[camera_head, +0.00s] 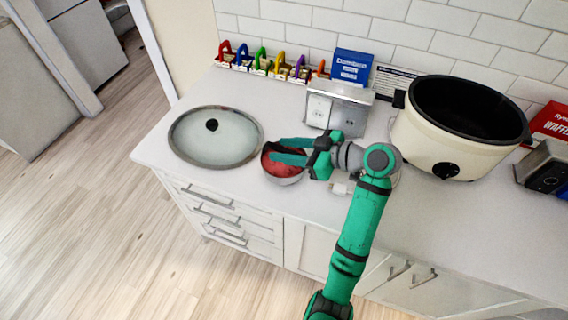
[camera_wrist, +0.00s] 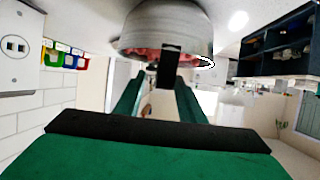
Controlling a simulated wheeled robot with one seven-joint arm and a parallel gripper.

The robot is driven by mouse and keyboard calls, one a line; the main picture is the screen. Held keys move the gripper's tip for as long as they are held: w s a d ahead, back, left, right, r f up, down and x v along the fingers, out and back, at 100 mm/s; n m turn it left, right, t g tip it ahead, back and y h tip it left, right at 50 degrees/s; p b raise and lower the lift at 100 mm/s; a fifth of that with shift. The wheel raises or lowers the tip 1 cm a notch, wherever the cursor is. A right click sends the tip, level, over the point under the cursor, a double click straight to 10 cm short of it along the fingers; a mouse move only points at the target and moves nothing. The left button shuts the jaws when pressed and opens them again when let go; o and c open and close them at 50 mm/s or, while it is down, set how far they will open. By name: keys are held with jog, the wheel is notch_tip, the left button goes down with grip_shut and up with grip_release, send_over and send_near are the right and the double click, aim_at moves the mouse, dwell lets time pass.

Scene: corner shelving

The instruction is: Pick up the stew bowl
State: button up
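The stew bowl (camera_head: 284,180) is a small pale grey bowl with red stew inside, standing on the counter beside the glass lid. My gripper (camera_head: 276,150) reaches leftward over the bowl with its two green fingers spread apart and nothing held between them. The fingers hide part of the stew and the bowl's far rim. In the wrist view the picture is turned over, and the bowl (camera_wrist: 165,28) is at the top with its red contents at the rim. The fingers (camera_wrist: 158,92) point toward it with a gap between them. I cannot tell whether a finger touches the bowl.
A round glass lid (camera_head: 214,135) lies left of the bowl. Colourful small boxes (camera_head: 262,65) line the wall. A large cream slow cooker (camera_head: 425,143) stands right. The front counter edge is close.

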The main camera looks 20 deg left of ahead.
jog(key=x, duration=0.4)
jog(key=shift+a, duration=0.2)
grip_shut()
dwell(1.2)
